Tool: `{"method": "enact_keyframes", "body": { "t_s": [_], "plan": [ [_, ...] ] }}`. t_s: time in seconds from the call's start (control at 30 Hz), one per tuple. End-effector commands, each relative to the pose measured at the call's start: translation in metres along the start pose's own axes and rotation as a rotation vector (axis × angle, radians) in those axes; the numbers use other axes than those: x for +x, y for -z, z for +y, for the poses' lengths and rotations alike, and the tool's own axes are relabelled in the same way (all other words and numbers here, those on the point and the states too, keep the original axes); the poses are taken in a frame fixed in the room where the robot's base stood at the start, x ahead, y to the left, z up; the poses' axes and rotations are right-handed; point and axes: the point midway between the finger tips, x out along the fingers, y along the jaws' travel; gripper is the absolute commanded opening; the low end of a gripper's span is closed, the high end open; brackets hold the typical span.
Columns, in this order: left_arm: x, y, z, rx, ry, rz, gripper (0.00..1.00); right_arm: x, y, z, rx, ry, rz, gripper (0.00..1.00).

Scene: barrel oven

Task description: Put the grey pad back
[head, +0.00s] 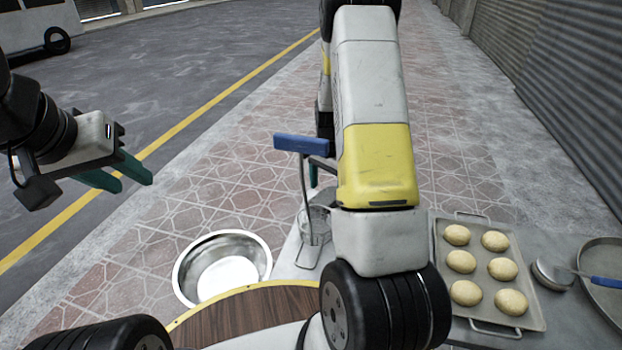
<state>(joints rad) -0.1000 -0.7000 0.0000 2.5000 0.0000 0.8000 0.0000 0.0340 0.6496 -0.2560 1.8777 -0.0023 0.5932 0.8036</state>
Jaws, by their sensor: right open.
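A round grey pad (554,274) lies on the grey table at the right, between the bun tray and a round pan. A thin rod with a blue handle (607,283) runs from it over the pan's rim. My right arm crosses the middle of the head view and hides most of my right gripper (314,174); only a bit of green finger shows, beside a tool with a blue handle (300,145). That tool's rod goes down to a clear jar (315,226). My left gripper (134,184) is open and empty over the road side at the left.
A tray (478,328) with several pale buns stands on the table, left of the pad. A round dark pan (612,247) is at the right edge. A steel bowl (180,272) and a round wooden board (235,317) are at the lower left.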

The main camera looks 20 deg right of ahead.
Motion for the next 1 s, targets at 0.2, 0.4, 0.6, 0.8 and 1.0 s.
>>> {"method": "enact_keyframes", "body": {
  "t_s": [0.2, 0.4, 0.6, 0.8, 1.0],
  "plan": [
    [0.0, 0.0, 0.0, 0.0, 0.0, 0.0, 0.36, -0.051, 0.001, -0.001, 0.0, 0.005, 0.004, 0.83],
    [0.0, 0.0, 0.0, 0.0, 0.0, 0.0, 0.36, -0.082, 0.0, -0.001, 0.001, 0.002, 0.001, 0.83],
    [0.0, 0.0, 0.0, 0.0, 0.0, 0.0, 0.36, -0.093, 0.0, 0.0, 0.001, 0.0, 0.001, 0.83],
    [0.0, 0.0, 0.0, 0.0, 0.0, 0.0, 0.36, -0.093, 0.0, 0.0, 0.001, 0.0, 0.001, 0.83],
    [0.0, 0.0, 0.0, 0.0, 0.0, 0.0, 0.36, -0.094, 0.0, 0.0, -0.001, 0.001, 0.0, 0.83]
  ]
}}
